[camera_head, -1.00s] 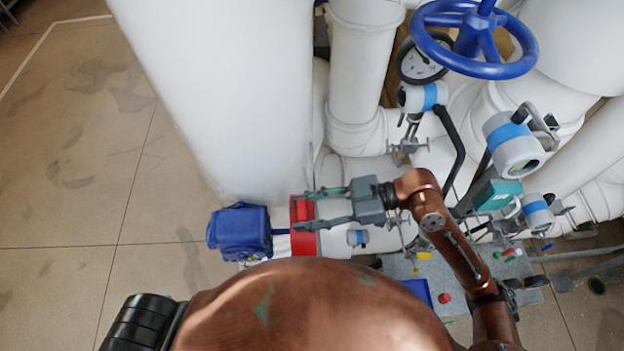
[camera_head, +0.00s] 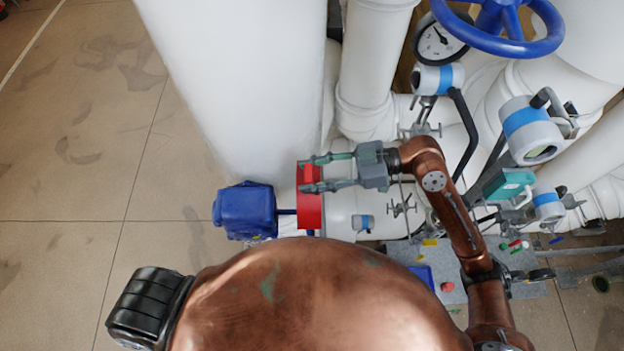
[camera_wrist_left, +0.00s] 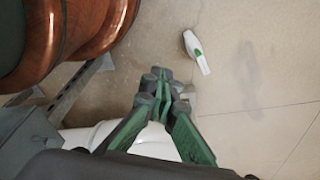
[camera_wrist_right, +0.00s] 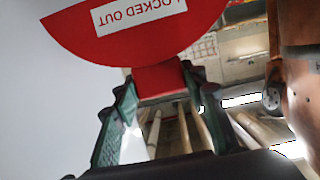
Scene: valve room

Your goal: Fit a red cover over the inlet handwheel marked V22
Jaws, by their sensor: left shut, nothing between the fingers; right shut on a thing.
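The red cover (camera_head: 311,208) is in my right gripper (camera_head: 303,174), upright and edge-on beside the large white cylinder. In the right wrist view the red cover (camera_wrist_right: 140,30) shows a "LOCKED OUT" label, and the right gripper (camera_wrist_right: 160,85) is shut on its red block-shaped grip. A blue handwheel (camera_head: 500,28) stands at the top right, well apart from the cover. No V22 mark can be read, and I cannot tell whether a wheel is hidden behind the cover. My left gripper (camera_wrist_left: 165,85) is shut and empty in the left wrist view, over the floor.
A blue box-shaped unit (camera_head: 245,210) sits just left of the cover, with a shaft reaching toward it. White pipes, a dial gauge (camera_head: 440,40) and blue-banded instruments (camera_head: 530,130) crowd the right. The floor at left is clear. A white-and-green object (camera_wrist_left: 196,52) lies on the floor.

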